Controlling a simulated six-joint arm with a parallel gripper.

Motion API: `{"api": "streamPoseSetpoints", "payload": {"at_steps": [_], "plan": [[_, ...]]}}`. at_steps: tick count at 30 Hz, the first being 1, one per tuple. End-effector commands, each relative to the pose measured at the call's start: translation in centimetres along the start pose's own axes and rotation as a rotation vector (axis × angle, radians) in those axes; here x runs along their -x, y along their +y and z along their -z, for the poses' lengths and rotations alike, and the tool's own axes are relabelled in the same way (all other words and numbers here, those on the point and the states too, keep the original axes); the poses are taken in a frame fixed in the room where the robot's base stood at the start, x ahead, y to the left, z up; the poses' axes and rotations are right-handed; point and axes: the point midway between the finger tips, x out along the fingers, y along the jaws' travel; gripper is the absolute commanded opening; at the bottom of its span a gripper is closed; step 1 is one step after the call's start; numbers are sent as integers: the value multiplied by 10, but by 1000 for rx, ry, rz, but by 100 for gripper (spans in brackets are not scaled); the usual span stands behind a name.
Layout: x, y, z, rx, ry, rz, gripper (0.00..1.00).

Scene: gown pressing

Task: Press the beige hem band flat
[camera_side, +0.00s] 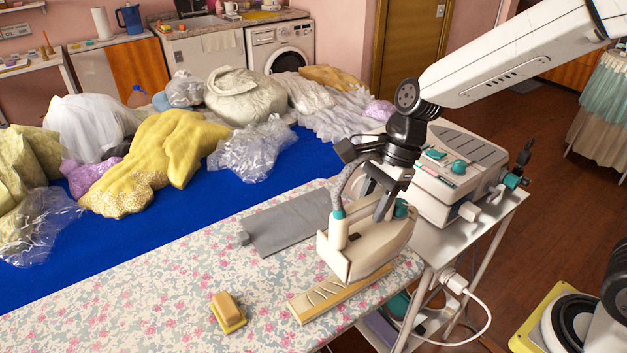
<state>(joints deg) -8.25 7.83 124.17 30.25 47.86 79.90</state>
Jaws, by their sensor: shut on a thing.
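The beige hem band (317,301) lies as a narrow strip on the floral ironing board (130,315), near its right end. My gripper (388,203) is shut on the handle of a cream iron (365,250) with teal fittings. The iron is over the far side of the band's middle and hides part of it. I cannot tell whether its soleplate touches the band. A hose rises from the back of the iron beside my wrist.
A small tan block (228,311) sits left of the band. A steam station (445,175) stands on a metal cart at right, its white cable hanging. Bagged garments (160,160) cover the blue table behind.

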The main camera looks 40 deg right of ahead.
Motion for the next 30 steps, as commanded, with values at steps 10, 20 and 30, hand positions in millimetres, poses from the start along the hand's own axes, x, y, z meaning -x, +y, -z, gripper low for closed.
{"api": "streamPoseSetpoints", "payload": {"at_steps": [10, 20, 30], "plan": [[0, -1, 0, 0, -1, 3, 0], [-14, -1, 5, -1, -2, 0, 0], [-43, -1, 17, -1, -1, 0, 0]]}}
